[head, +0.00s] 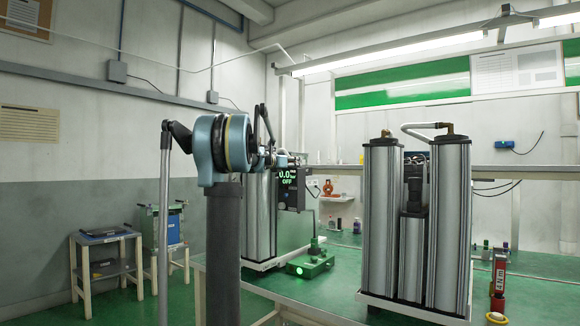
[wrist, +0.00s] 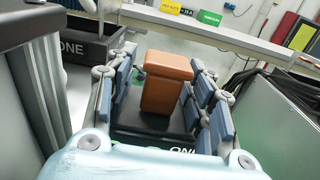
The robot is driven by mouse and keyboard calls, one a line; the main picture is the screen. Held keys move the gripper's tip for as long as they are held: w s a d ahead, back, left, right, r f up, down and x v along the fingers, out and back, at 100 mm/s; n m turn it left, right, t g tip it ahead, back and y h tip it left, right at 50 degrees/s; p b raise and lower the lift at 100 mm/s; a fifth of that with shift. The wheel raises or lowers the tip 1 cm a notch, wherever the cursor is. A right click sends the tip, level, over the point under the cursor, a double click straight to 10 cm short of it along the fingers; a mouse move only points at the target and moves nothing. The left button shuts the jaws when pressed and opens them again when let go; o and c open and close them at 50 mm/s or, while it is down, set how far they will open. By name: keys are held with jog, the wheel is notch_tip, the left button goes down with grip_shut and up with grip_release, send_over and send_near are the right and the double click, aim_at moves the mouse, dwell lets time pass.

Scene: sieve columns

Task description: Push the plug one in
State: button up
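An orange-brown block-shaped plug (wrist: 166,82) stands on a black base (wrist: 150,146) with partly hidden white lettering in the wrist view. My gripper (wrist: 163,72) has its blue-padded fingers on either side of the plug. A gap shows between the left finger and the plug; the right finger is close to it, and I cannot tell whether they touch. In the head view my gripper (head: 284,160) is small and partly hidden at a dark box with a green display (head: 288,182) reading "0.0" and "OFF". The plug cannot be made out there.
Silver columns (head: 381,220) stand on the green table (head: 335,285) right of my arm. A green device (head: 310,264) with a lit button sits below the display. A red cylinder (head: 499,275) is at the far right. A black box marked "ONE" (wrist: 85,48) is at upper left in the wrist view.

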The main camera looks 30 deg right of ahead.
jog(key=shift+s+a, duration=0.1)
jog(key=v, duration=1.1)
jog(key=shift+a, duration=0.4)
jog(key=shift+f, duration=0.1)
jog(key=s+a+f+m+g+y, duration=0.1)
jog(key=s+a+f+m+y, duration=0.4)
jog(key=s+a+f, duration=0.7)
jog(key=s+a+f+m+g+y, duration=0.2)
jog(key=s+a+f+m+y, duration=0.4)
jog(key=f, duration=1.7)
jog(key=s+a+f+m+g+y, duration=0.1)
jog(key=s+a+f+m+y, duration=0.4)
jog(key=s+a+f+m, duration=0.6)
jog(key=s+a+f, duration=0.6)
jog(key=s+a, duration=0.2)
jog(key=a, duration=0.4)
jog(key=shift+s+g+y, duration=0.3)
jog(key=shift+s+g, duration=0.05)
jog(key=shift+g, duration=0.05)
jog(key=shift+f, duration=0.15)
